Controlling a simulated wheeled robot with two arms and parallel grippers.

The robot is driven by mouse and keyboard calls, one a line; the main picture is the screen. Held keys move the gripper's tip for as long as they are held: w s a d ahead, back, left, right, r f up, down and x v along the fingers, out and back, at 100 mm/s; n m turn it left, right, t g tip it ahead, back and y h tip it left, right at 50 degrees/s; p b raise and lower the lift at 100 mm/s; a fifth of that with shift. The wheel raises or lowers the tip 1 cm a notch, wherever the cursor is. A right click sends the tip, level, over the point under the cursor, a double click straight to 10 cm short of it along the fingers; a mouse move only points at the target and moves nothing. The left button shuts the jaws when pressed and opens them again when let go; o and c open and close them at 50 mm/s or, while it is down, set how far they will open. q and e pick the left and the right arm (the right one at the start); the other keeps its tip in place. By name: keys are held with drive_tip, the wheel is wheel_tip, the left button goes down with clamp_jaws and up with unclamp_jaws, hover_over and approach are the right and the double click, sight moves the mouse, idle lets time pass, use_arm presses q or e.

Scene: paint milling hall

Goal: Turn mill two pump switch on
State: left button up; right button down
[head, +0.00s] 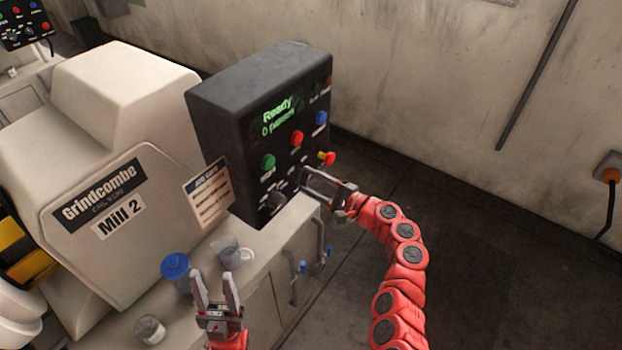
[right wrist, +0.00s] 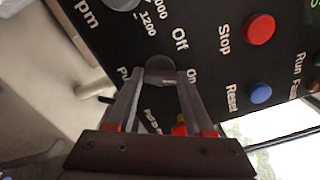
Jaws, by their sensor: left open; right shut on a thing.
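The control box (head: 225,140) of Mill 2 is dark, with a green "Ready" display (head: 277,108). My right gripper (head: 308,180) is at the lower right of its front panel. In the right wrist view the gripper (right wrist: 160,82) is shut on a small dark round knob, the pump switch (right wrist: 160,66), between the "Off" and "On" labels. The fingers hide part of the knob and the label below, so I cannot tell which way it points. My left gripper (head: 216,285) is open and empty, above the bench in front of the mill.
The panel also has a green button (head: 268,161), a red stop button (head: 296,138), a blue reset button (head: 320,117), a red-and-yellow emergency button (head: 327,158) and a larger dial (head: 276,200). A blue-lidded container (head: 175,266), a beaker (head: 228,250) and a jar (head: 150,329) stand on the bench.

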drive_tip(key=shift+m, duration=0.3)
drive_tip(key=shift+c, duration=1.4)
unclamp_jaws()
drive_tip(key=b+v, duration=0.5)
drive_tip(key=v, duration=1.2)
drive_tip(key=shift+s+d, duration=0.15)
drive_tip(key=shift+d, duration=0.05)
